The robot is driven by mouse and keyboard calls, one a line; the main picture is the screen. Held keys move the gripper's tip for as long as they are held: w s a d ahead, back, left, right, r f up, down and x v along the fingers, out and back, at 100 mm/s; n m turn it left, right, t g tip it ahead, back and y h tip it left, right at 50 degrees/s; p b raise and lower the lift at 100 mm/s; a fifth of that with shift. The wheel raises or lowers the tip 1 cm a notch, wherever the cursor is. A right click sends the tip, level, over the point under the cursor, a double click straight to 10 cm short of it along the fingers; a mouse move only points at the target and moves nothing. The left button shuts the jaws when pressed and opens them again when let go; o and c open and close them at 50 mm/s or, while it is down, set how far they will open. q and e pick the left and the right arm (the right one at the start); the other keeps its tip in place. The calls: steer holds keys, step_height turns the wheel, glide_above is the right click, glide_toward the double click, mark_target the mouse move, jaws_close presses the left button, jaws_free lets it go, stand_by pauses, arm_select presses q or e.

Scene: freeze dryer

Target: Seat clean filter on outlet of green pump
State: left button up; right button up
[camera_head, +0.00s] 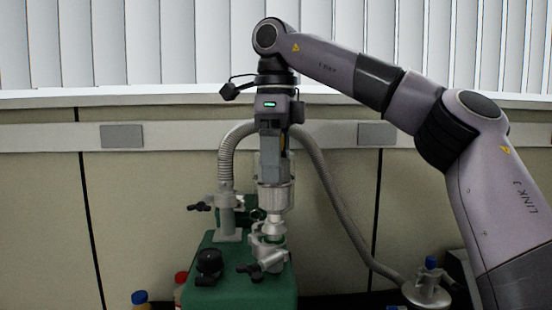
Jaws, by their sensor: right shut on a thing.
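The green pump (240,288) stands at the lower middle, with metal fittings and dark knobs on top. My right gripper (273,160) points straight down above it and is shut on the filter (275,197), a pale, ribbed, partly clear upright body. The filter's narrow lower end is directly over the pump's front outlet fitting (268,246). I cannot tell whether the two touch or a small gap is left. The gripper hides part of the filter's top. My left gripper is not in view.
A ribbed grey hose (226,160) rises from the pump's rear fitting, passes behind my gripper and runs down to a metal fitting (428,291) at the lower right. Bottles with blue (139,297) and red (181,277) caps stand left of the pump. A panelled wall is behind.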

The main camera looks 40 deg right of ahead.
steer(key=shift+p, duration=0.5)
stand_by(1.0)
steer(key=shift+f+b, duration=0.45)
steer(key=shift+f, duration=0.25)
stand_by(0.8)
steer(key=o, duration=1.1)
steer(key=shift+r, duration=0.1)
steer(key=shift+r+p, duration=0.45)
steer(key=shift+r, duration=2.5)
